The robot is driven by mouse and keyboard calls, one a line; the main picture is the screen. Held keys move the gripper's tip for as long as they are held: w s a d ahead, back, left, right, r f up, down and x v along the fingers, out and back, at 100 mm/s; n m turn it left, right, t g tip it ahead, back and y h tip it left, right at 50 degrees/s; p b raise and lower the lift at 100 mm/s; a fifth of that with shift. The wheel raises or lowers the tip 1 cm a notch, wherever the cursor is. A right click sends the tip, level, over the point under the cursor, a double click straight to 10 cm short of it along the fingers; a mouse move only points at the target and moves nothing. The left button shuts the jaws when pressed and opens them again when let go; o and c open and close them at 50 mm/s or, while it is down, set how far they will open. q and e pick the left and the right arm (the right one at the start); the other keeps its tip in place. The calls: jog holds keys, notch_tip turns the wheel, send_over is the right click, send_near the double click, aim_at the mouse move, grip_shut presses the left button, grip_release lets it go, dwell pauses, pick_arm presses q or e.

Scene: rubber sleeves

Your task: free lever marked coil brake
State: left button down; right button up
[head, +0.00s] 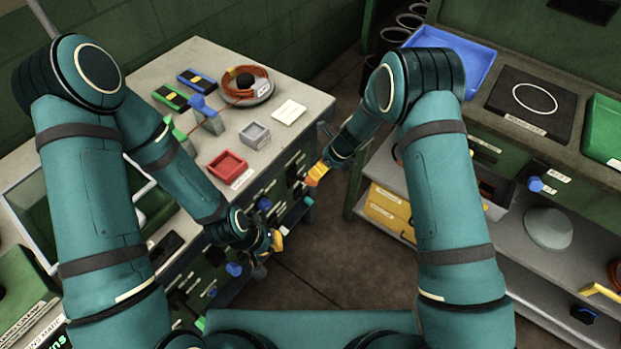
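The levers are on the dark front of the left workbench, and several carry coloured sleeves. One blue sleeve (264,204) is just above my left gripper, another blue sleeve (234,269) is below left of it, and a teal sleeve (308,201) is to the right. The lever labels are too small to read, so I cannot tell which is the coil brake. My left gripper (277,241), with yellow fingertips, is close to the bench front; its opening is unclear. My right gripper (316,174), with orange-yellow fingertips, is beside the bench's right corner; its opening is also unclear.
The left bench top (215,60) holds a red tray (228,165), a grey tray (255,134) and a cable coil (247,82). On the right are a blue bin (455,55), a black plate (530,108) and yellow drawers (388,210). Floor between the benches is free.

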aim_at(311, 181)
jog(key=b+x, duration=0.1)
jog(key=x, duration=0.9)
jog(key=shift+w+a+f+b, duration=0.1)
jog(key=shift+a+f+b, duration=0.1)
jog(key=shift+f+b, duration=0.1)
jog(key=shift+o, duration=0.2)
grip_shut()
